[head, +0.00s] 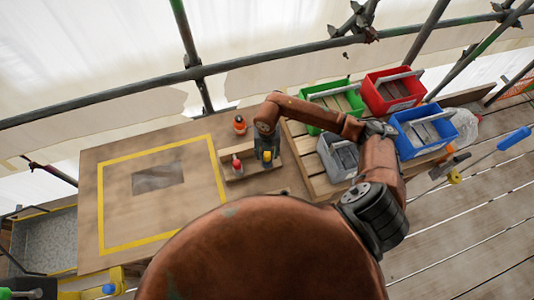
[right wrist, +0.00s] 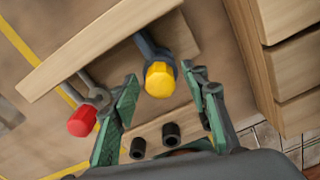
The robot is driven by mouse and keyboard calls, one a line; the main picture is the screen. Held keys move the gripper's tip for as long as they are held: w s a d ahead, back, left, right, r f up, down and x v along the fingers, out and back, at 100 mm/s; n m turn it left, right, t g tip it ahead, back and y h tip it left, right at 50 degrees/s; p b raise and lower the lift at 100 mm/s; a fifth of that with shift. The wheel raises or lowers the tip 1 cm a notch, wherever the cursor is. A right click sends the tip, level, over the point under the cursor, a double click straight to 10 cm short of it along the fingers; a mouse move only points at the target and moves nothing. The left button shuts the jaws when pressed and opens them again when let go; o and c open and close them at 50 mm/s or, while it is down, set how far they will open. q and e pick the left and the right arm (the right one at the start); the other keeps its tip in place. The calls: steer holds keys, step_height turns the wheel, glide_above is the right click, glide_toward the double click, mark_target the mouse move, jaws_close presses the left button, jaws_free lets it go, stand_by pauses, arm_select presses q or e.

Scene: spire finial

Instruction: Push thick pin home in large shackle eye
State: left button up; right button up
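A large blue-grey shackle stands against a wooden rail; in the right wrist view its bow (right wrist: 146,42) shows behind the yellow head of a thick pin (right wrist: 160,80). The yellow head also shows in the head view (head: 267,155). How deep the pin sits in the eye is hidden. My right gripper (right wrist: 159,76) is open, its green-padded fingers on either side of the yellow head with visible gaps. In the head view this gripper (head: 267,148) points down at the stand. A smaller shackle with a red-headed pin (right wrist: 82,121) is beside it. My left gripper is not in view.
Two black sockets (right wrist: 138,147) sit in the wood near the fingers. An orange bottle (head: 240,126) stands behind the wooden stand (head: 250,171). Green (head: 331,97), red (head: 393,90), blue (head: 423,128) and grey bins (head: 338,157) stand right. The yellow-framed board area (head: 118,195) is mostly clear.

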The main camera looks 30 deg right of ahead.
steer(key=shift+r, duration=0.2)
step_height(320, 180, up, 12)
steer(key=shift+f, duration=0.2)
stand_by(0.3)
stand_by(0.4)
